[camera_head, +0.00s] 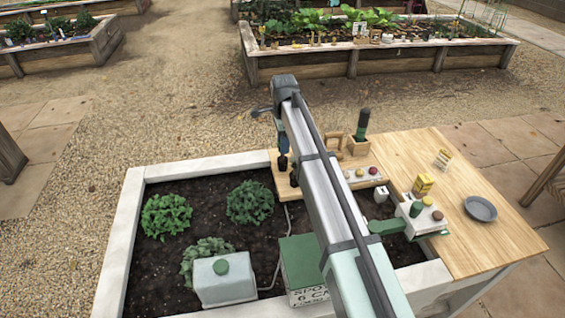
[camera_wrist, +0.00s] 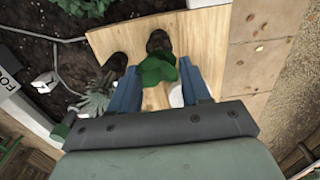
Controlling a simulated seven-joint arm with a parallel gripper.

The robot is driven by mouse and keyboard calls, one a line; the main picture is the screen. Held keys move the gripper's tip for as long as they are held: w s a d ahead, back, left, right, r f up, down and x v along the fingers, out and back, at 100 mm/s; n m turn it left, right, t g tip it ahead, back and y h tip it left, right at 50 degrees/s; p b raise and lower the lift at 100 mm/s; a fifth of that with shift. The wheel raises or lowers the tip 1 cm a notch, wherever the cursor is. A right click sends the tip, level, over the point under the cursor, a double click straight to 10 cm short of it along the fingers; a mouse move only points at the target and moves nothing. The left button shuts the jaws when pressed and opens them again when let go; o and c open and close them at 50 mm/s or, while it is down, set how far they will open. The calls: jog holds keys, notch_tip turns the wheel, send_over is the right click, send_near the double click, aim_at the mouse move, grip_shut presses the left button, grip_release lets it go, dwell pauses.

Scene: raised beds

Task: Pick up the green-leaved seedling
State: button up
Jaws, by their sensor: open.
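The green-leaved seedling (camera_wrist: 156,71) is in the wrist view, with a dark root plug (camera_wrist: 160,42) at its upper end, over a light wooden board (camera_wrist: 205,35). My gripper (camera_wrist: 160,65) is open, one blue finger on each side of the green leaves; I cannot tell whether they touch. A second seedling with grey-green leaves (camera_wrist: 93,103) and a dark plug (camera_wrist: 116,62) lies just left of the left finger. In the head view my gripper (camera_head: 283,148) is over the board's left end, near small dark plugs (camera_head: 294,180); the leaves are hidden there.
Left of the board is a soil bed (camera_head: 200,185) with leafy plants (camera_head: 167,215), a white box (camera_head: 225,284) and a green box (camera_head: 301,258). To the right stand a wooden holder (camera_head: 358,147), a yellow box (camera_head: 423,185) and a grey bowl (camera_head: 481,209). The far right tabletop is mostly clear.

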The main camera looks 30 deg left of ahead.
aim_at(283, 158)
notch_tip(283, 158, down, 5)
jog(key=shift+s+r, duration=0.1)
jog(key=shift+s, duration=0.05)
jog(key=c, duration=0.4)
jog(key=shift+r, duration=0.1)
